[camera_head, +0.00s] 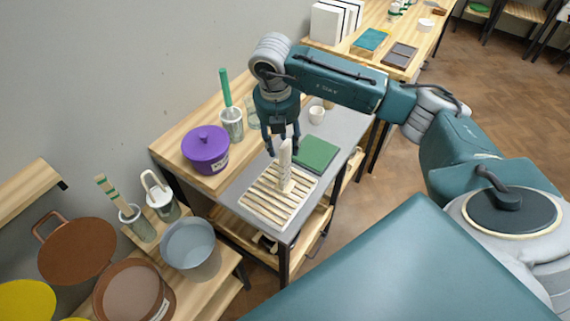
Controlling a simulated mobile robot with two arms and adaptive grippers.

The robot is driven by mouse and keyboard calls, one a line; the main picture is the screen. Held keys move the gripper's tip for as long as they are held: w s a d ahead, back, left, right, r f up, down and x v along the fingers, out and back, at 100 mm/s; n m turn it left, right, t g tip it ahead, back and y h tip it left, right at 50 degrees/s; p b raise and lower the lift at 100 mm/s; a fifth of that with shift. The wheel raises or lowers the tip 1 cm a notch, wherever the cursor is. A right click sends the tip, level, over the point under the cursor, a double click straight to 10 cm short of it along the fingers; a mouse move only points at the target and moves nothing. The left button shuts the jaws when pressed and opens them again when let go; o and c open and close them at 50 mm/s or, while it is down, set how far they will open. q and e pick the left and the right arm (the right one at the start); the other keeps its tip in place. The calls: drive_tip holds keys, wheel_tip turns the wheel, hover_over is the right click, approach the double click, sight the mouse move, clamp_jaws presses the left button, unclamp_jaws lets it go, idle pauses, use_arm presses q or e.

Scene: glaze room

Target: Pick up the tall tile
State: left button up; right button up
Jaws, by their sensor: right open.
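A tall, narrow, pale tile (285,170) stands upright on a slatted cream rack (252,209) on the grey-topped workbench. My right gripper (282,149) points down over it from above. Its jaws are open, with fingertips around or just behind the tile's top; I cannot tell which, nor whether they touch it. My left gripper is not in view.
A green square slab (316,153) lies right behind the rack. A small white cup (316,115) stands farther back. A purple lidded pot (206,149) and a cup (232,126) with a green-handled tool stand to the left. Pots and buckets crowd the lower left.

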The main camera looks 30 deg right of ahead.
drive_tip(key=shift+d+f, duration=0.1)
drive_tip(key=shift+f, duration=0.5)
clamp_jaws()
drive_tip(key=shift+r, duration=0.1)
drive_tip(key=shift+w, duration=0.1)
